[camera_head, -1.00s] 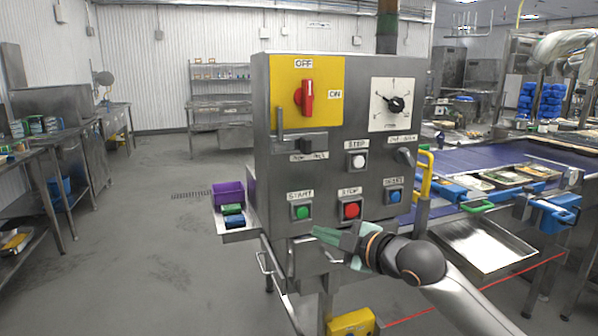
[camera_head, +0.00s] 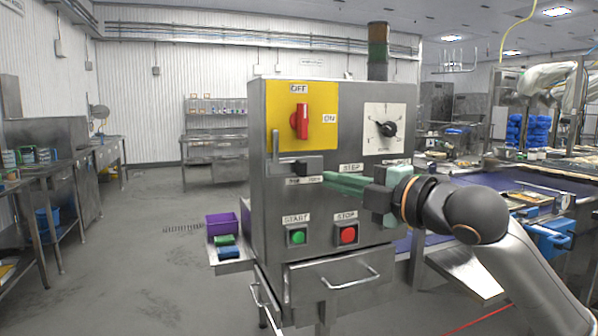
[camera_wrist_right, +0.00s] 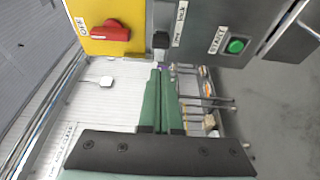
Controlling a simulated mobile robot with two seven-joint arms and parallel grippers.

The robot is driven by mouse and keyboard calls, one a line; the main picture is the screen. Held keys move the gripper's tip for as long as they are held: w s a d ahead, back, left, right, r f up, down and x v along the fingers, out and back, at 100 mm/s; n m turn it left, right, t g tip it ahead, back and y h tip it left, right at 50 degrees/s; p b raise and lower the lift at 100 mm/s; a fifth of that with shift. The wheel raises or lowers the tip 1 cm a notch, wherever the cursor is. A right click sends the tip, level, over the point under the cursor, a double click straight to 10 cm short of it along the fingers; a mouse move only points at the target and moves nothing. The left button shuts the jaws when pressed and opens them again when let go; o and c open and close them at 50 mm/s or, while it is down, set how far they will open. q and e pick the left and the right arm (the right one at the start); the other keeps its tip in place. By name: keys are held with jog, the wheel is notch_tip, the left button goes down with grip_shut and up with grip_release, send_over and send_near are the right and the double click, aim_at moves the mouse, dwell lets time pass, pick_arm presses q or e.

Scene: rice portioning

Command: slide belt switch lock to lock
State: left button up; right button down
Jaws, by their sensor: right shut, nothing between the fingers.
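The slide lock is a black block (camera_head: 309,164) on a grey bracket, below the yellow switch plate (camera_head: 322,103) on the steel control box. A label (camera_head: 304,180) sits under the block. The belt switch is a red handle (camera_head: 300,121) on that plate. My right gripper (camera_head: 330,181) has green fingers, shut and empty. They point left across the panel front, with tips close to the right of the block. In the right wrist view the fingertips (camera_wrist_right: 160,72) lie just short of the block (camera_wrist_right: 161,39); contact cannot be told. My left gripper is not in view.
Below are a green start button (camera_head: 298,237) and a red stop button (camera_head: 347,235). My right arm covers the panel's right side. A purple bin (camera_head: 222,224) stands on a side shelf at left.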

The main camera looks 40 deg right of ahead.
aim_at(285, 169)
jog(key=w+p, duration=0.1)
jog(key=w, duration=0.1)
jog(key=w+p, duration=0.1)
jog(key=w, duration=0.2)
jog(key=w+p, duration=0.2)
jog(key=w, duration=0.1)
jog(key=shift+w+a+r, duration=0.1)
jog(key=shift+w+a, duration=0.05)
jog(key=shift+a, duration=0.25)
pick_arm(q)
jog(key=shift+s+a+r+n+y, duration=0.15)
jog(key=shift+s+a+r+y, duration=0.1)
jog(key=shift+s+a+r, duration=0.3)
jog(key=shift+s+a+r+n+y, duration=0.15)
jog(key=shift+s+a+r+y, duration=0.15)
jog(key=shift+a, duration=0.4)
pick_arm(e)
jog(key=shift+w+a, duration=0.1)
jog(key=shift+w, duration=0.45)
